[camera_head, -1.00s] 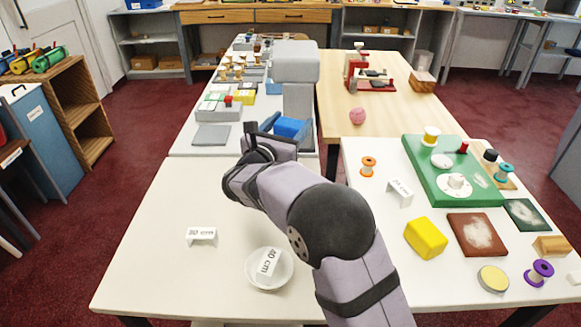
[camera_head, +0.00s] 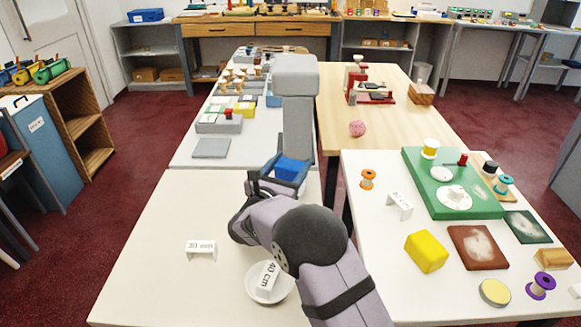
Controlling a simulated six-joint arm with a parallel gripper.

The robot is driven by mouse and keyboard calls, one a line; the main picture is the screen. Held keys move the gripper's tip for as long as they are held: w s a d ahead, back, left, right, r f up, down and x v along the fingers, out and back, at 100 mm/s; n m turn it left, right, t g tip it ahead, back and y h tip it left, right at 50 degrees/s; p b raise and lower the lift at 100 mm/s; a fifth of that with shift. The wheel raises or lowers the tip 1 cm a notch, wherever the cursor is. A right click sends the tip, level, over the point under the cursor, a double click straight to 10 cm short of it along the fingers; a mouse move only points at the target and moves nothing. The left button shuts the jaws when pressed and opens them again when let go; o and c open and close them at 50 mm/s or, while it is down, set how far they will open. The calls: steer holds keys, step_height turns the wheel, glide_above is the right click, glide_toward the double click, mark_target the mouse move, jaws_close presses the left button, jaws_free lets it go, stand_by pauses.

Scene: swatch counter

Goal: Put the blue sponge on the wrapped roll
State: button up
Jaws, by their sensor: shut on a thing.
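The blue sponge (camera_head: 291,169) is held in my gripper (camera_head: 277,172), whose dark fingers are shut on it. The sponge is in front of a tall grey upright (camera_head: 297,105) with a wide block top, near the back edge of the near white table. I cannot tell its height above the table. I cannot pick out the wrapped roll for certain; my arm hides part of the table.
A white dish (camera_head: 283,294) with a "40 cm" card and a "30 cm" card (camera_head: 201,247) are on the near table (camera_head: 150,285). A yellow block (camera_head: 427,251), a green board (camera_head: 421,183) and several small items are on the right table. The near table's left side is clear.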

steer(key=shift+f, duration=0.5)
steer(key=shift+f, duration=0.1)
steer(key=shift+f, duration=0.15)
steer(key=o, duration=1)
steer(key=shift+o, duration=0.2)
steer(key=shift+s+a+r, duration=0.1)
steer(key=shift+r, duration=0.2)
steer(key=b+v, duration=0.1)
steer(key=v, duration=1)
steer(key=shift+s+f, duration=0.1)
steer(key=shift+s, duration=0.35)
steer(key=shift+a, duration=0.1)
